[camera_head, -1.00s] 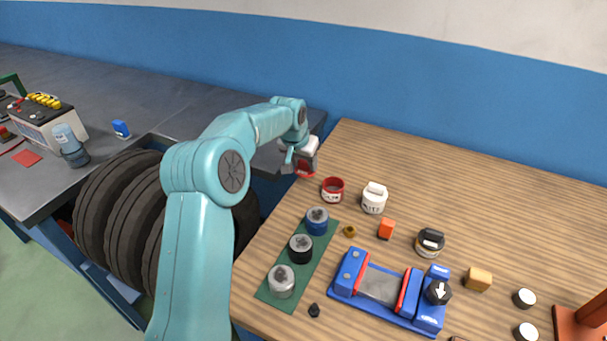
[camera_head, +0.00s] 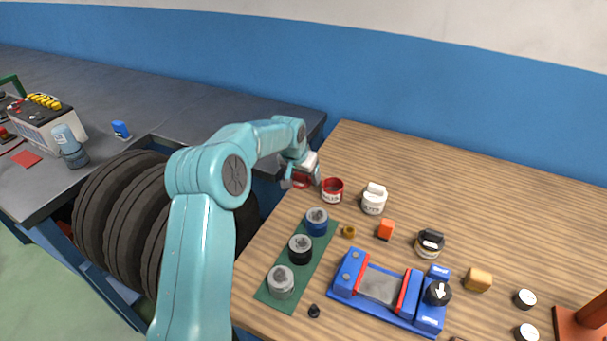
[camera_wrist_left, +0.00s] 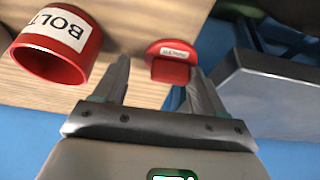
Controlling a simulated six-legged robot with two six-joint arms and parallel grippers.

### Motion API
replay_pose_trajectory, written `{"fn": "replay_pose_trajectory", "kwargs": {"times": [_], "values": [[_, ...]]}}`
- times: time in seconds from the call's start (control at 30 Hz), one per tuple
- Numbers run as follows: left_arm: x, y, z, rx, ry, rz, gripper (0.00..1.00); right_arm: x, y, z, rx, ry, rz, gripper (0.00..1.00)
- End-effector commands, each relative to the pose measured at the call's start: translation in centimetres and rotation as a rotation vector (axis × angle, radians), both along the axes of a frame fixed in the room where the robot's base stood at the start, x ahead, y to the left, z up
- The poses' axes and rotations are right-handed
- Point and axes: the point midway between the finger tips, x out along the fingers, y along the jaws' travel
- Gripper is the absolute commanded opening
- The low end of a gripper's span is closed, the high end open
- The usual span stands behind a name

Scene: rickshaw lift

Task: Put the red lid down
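The red lid (camera_head: 301,181) lies at the wooden table's left edge, just left of the red jar (camera_head: 332,190). In the left wrist view the lid (camera_wrist_left: 171,58) shows a raised red grip with a white label and appears to rest flat on the wood. The open red jar (camera_wrist_left: 57,46), marked BOLT, stands beside it. My left gripper (camera_head: 302,184) is at the lid. In the left wrist view the fingers of my left gripper (camera_wrist_left: 159,66) are apart, one on each side of the grip, with a visible gap on the left. My right gripper is out of view.
A white jar (camera_head: 374,200) stands right of the red jar. A green mat (camera_head: 269,294) with several round pieces and a blue fixture (camera_head: 342,286) lie nearer. The table edge (camera_wrist_left: 196,31) is close beside the lid. The table's back area is clear.

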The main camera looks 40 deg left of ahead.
Motion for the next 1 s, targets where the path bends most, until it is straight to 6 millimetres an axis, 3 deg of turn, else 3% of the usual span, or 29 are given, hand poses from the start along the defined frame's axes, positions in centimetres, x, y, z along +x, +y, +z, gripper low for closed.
{"fn": "replay_pose_trajectory", "kwargs": {"times": [0.17,0.63,1.0], "values": [[-0.3,-0.1,1.1,0.000,-0.001,0.000,0.71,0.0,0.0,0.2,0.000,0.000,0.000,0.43],[-3.9,-1.1,10.1,0.001,-0.002,0.000,0.71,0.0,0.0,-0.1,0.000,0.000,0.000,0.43],[-4.5,-1.3,11.4,0.000,0.001,0.000,0.71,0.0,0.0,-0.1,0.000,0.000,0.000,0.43]]}}
